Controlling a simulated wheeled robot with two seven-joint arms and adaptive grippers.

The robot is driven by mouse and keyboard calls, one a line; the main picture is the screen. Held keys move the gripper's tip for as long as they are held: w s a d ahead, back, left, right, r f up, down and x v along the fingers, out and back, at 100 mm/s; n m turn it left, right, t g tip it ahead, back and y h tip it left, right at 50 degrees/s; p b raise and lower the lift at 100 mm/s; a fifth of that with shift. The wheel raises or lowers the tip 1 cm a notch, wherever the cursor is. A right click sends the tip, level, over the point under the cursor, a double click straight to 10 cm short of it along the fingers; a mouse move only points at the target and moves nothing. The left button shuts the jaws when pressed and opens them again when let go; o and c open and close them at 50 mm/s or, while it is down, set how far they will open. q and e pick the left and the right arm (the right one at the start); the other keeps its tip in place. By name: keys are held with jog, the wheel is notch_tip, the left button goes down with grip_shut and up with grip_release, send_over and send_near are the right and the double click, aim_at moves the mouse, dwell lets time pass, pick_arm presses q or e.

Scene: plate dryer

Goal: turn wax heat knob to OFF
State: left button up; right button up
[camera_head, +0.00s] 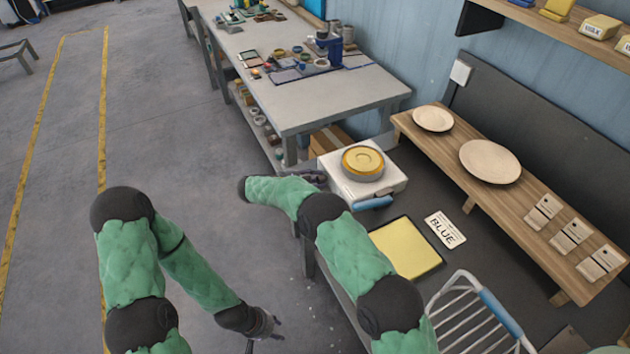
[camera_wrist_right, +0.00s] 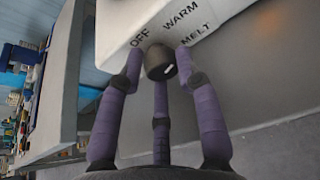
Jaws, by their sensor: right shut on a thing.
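The wax heater, a white box (camera_head: 385,187), stands on the dark bench with a round pan of yellow wax (camera_head: 362,162) on top. Its dark wax heat knob (camera_wrist_right: 160,62) shows in the right wrist view, below the labels OFF, WARM and MELT. A short white mark shows on the lower right of the knob's face. My right gripper (camera_wrist_right: 160,80) has its purple fingers around the knob and is shut on it. In the head view this gripper (camera_head: 314,178) is at the heater's left side, and the knob is hidden. My left gripper (camera_head: 272,326) hangs empty over the floor with its fingers spread.
A yellow-filled tray (camera_head: 408,248) and a BLUE card (camera_head: 445,230) lie in front of the heater. A wire rack (camera_head: 478,318) stands nearer. A wooden shelf (camera_head: 470,188) with plates runs along the right. A cluttered grey table (camera_head: 325,100) is behind the heater.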

jog(key=shift+s+f, duration=0.2)
jog(key=shift+f, duration=0.2)
jog(key=o, duration=0.8)
jog(key=shift+a, duration=0.1)
jog(key=shift+o, duration=0.2)
jog(key=shift+r, duration=0.1)
jog(key=shift+s+a+r, duration=0.1)
jog(key=shift+a+r, duration=0.15)
jog(key=shift+a, duration=0.2)
jog(key=v, duration=1.1)
jog(key=shift+d+r, duration=0.1)
jog(key=shift+r, duration=0.05)
